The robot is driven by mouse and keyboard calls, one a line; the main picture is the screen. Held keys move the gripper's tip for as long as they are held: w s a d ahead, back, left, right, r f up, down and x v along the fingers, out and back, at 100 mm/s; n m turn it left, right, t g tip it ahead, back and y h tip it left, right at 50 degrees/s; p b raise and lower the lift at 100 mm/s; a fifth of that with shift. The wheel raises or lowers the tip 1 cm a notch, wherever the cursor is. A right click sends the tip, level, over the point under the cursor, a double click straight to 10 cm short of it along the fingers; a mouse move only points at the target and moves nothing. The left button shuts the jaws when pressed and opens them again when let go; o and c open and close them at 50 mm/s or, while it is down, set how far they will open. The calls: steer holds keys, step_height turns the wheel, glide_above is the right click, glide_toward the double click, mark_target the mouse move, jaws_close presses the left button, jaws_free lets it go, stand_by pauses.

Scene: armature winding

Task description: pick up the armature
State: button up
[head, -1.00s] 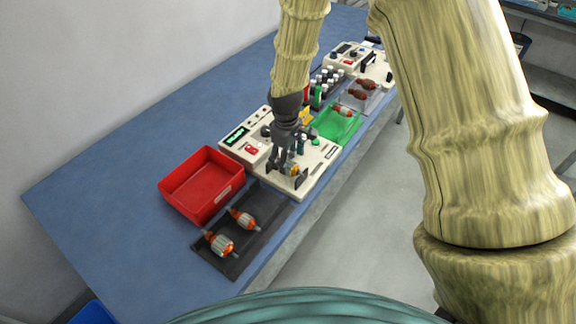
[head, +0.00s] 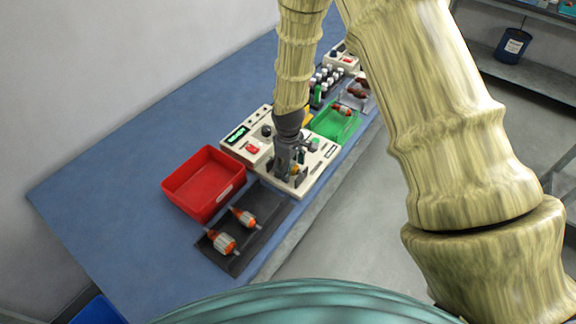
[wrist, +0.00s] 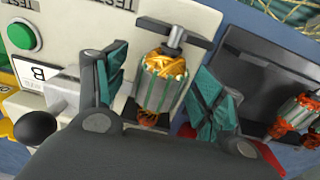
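An armature (wrist: 160,84) with a silver-green striped core and yellow-orange windings sits on the white test machine (wrist: 65,55), its shaft end at a dark holder. My gripper (wrist: 163,95) is open, with one teal-padded finger on each side of this armature and gaps showing between them. In the head view my gripper (head: 289,172) points down over the machine (head: 322,159) and partly hides the armature (head: 295,169). Two other armatures, a nearer one (head: 222,243) and a farther one (head: 244,217), lie on the dark tray (head: 268,202).
A red bin (head: 203,184) stands left of the machine. A green tray (head: 336,122) holding a part lies beyond it, with bottles (head: 325,82) behind. In the wrist view, the dark tray (wrist: 262,70) is close to the right finger. The blue table (head: 110,190) is clear at left.

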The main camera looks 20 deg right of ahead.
steer(key=c, duration=1.4)
steer(key=shift+w+r, duration=0.1)
